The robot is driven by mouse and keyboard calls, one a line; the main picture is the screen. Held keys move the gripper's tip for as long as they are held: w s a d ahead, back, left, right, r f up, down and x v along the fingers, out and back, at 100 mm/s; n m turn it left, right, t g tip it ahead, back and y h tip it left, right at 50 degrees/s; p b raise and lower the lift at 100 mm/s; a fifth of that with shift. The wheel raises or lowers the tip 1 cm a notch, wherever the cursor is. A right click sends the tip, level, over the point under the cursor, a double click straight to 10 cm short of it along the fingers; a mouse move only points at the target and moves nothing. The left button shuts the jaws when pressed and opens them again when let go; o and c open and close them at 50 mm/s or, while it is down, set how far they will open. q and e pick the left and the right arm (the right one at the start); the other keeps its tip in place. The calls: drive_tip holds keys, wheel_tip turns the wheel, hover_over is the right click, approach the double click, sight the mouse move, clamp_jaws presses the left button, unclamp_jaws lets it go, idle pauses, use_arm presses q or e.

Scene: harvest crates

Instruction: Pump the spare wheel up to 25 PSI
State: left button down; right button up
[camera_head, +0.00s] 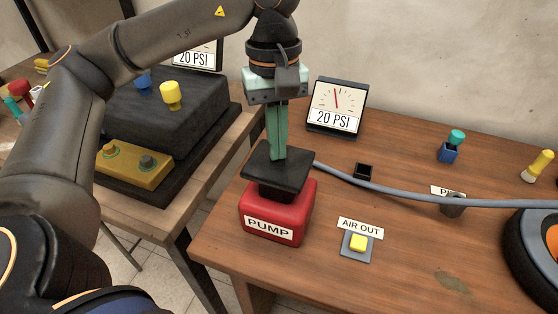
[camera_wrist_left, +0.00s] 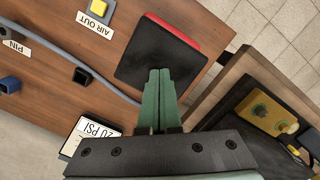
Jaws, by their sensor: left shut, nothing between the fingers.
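The red pump (camera_head: 272,212) with its black top plate (camera_head: 277,171) stands at the front left of the wooden table. My left gripper (camera_head: 277,157) is shut and empty, pointing down, its fingertips at the black plate; the plate and fingers also show in the left wrist view (camera_wrist_left: 158,58). I cannot tell whether they touch. The gauge (camera_head: 336,107) behind the pump reads 20 PSI. A grey hose (camera_head: 400,193) runs from the pump to the right. The wheel (camera_head: 530,250) is cut off at the right edge. My right gripper is not in view.
The yellow AIR OUT button (camera_head: 358,243) sits right of the pump. A PIN label (camera_head: 447,191), a small black socket (camera_head: 364,171), a blue holder with a teal knob (camera_head: 449,150) and a yellow peg (camera_head: 538,166) are further right. A second table with a black block (camera_head: 160,120) stands left.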

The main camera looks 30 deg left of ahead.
sight(277, 166)
use_arm(q)
wheel_tip(277, 166, down, 6)
drive_tip(key=b, duration=0.4)
drive_tip(key=shift+r+b, duration=0.15)
drive_tip(key=shift+b, duration=0.15)
drive_tip(key=shift+r+p, duration=0.35)
drive_tip(key=shift+w+a+r+p, duration=0.15)
drive_tip(key=shift+w+a+r, duration=0.15)
drive_tip(key=shift+w+a, duration=0.25)
drive_tip(key=shift+w+a+r+p, duration=0.15)
drive_tip(key=shift+w+a+r, duration=0.1)
drive_tip(key=shift+w+a, duration=0.25)
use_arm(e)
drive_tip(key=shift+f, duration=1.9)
use_arm(q)
drive_tip(key=shift+s+a, duration=0.1)
wheel_tip(277, 166, up, 12)
drive_tip(key=p, duration=0.5)
drive_tip(key=shift+w+a+r, duration=0.25)
drive_tip(key=shift+w+a, duration=0.1)
drive_tip(key=shift+a, duration=0.1)
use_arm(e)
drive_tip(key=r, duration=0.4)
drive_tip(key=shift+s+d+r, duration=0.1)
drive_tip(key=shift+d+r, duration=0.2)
